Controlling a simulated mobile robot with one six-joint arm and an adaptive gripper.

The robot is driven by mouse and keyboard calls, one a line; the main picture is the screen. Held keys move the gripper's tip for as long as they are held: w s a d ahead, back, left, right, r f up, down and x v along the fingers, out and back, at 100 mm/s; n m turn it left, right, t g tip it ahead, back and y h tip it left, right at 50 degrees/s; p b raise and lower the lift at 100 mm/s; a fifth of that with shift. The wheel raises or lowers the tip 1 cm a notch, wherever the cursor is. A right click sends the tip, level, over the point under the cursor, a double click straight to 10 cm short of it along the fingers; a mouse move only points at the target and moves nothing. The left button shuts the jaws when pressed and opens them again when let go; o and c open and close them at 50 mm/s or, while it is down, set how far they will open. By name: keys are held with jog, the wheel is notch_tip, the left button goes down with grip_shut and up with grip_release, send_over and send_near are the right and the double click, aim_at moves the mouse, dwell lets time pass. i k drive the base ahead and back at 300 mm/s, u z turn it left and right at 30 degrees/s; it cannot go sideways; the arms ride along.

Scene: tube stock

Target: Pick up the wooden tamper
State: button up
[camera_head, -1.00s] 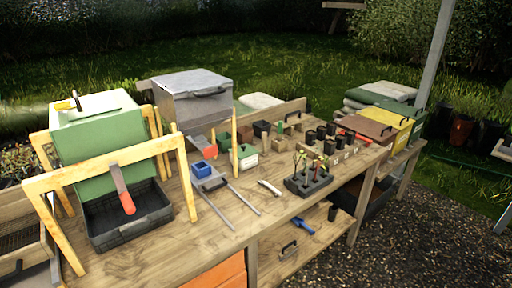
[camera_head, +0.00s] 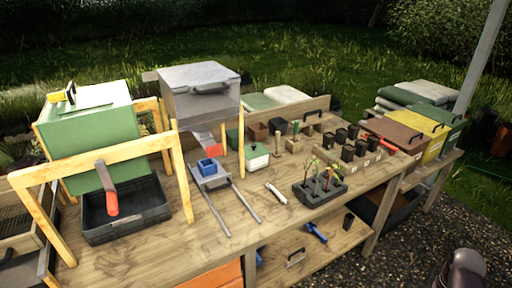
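I cannot tell for sure which thing is the wooden tamper. A small upright wooden piece (camera_head: 278,139) stands among the small pots at the back of the bench. No gripper fingers show. A dark rounded part (camera_head: 464,272), probably of my arm, enters at the bottom right, apart from the bench and over the gravel.
The wooden bench (camera_head: 235,235) holds a black tray (camera_head: 130,225) under a wooden frame, a grey lidded bin (camera_head: 201,90), a blue cup (camera_head: 208,166) and a seedling tray (camera_head: 318,192). A blue-handled tool (camera_head: 316,232) lies on the shelf. Brown and yellow boxes (camera_head: 432,145) stand right.

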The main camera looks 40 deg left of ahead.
aim_at(276, 155)
jog(key=u, duration=0.5)
jog(key=i, duration=0.5)
jog(key=u, duration=0.65)
jog(key=i, duration=0.5)
jog(key=u, duration=0.25)
